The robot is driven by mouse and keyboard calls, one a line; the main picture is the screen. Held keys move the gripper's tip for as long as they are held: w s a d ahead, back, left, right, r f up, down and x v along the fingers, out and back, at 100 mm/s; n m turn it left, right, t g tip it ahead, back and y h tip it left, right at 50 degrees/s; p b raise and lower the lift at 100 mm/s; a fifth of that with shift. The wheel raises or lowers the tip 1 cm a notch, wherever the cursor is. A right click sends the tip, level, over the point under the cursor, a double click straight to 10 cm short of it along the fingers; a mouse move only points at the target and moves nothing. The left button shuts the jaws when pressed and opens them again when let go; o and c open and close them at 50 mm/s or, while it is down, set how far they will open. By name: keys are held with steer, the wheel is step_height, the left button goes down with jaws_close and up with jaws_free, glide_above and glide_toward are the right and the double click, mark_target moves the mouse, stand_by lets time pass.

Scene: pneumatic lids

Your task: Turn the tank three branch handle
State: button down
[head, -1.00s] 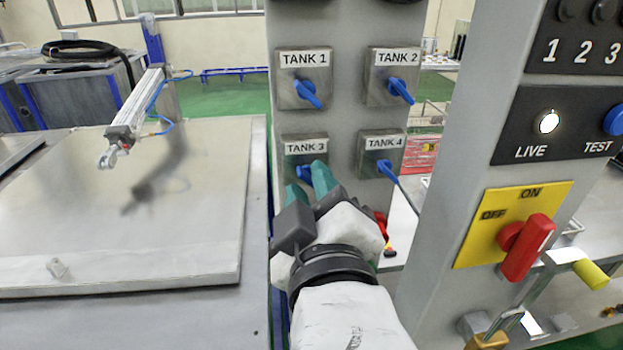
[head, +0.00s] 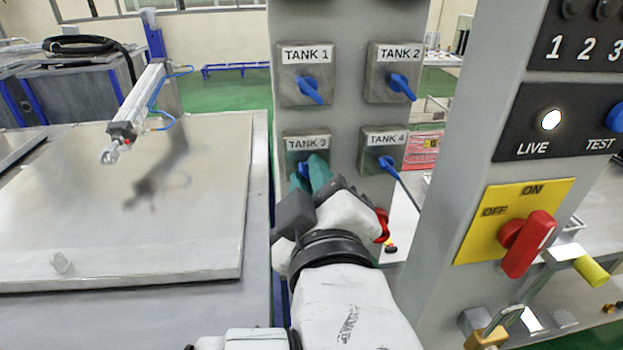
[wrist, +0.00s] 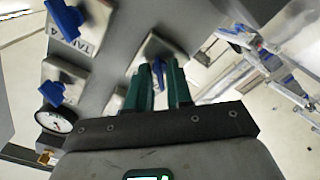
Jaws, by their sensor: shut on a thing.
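The TANK 3 box (head: 306,145) sits at the lower left of the grey panel. Its blue handle (head: 304,169) is mostly hidden by my gripper (head: 309,174) in the head view. In the wrist view the blue handle (wrist: 158,73) lies between the two green fingers of my gripper (wrist: 158,85). The gripper is shut on this handle. The handle's exact angle is hard to tell behind the fingers.
Blue handles for TANK 1 (head: 309,90), TANK 2 (head: 402,87) and TANK 4 (head: 390,166) are close by. A grey post with a red switch (head: 527,244) stands right. A metal lid (head: 90,240) lies left. A gauge (wrist: 57,119) shows in the wrist view.

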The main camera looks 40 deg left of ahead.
steer(key=shift+m, duration=0.3)
steer(key=m, duration=0.3)
steer(key=shift+f, duration=0.1)
steer(key=m+b, duration=0.1)
steer(key=m, duration=0.8)
steer(key=shift+m, duration=2.6)
steer(key=c, duration=1.3)
jaws_free()
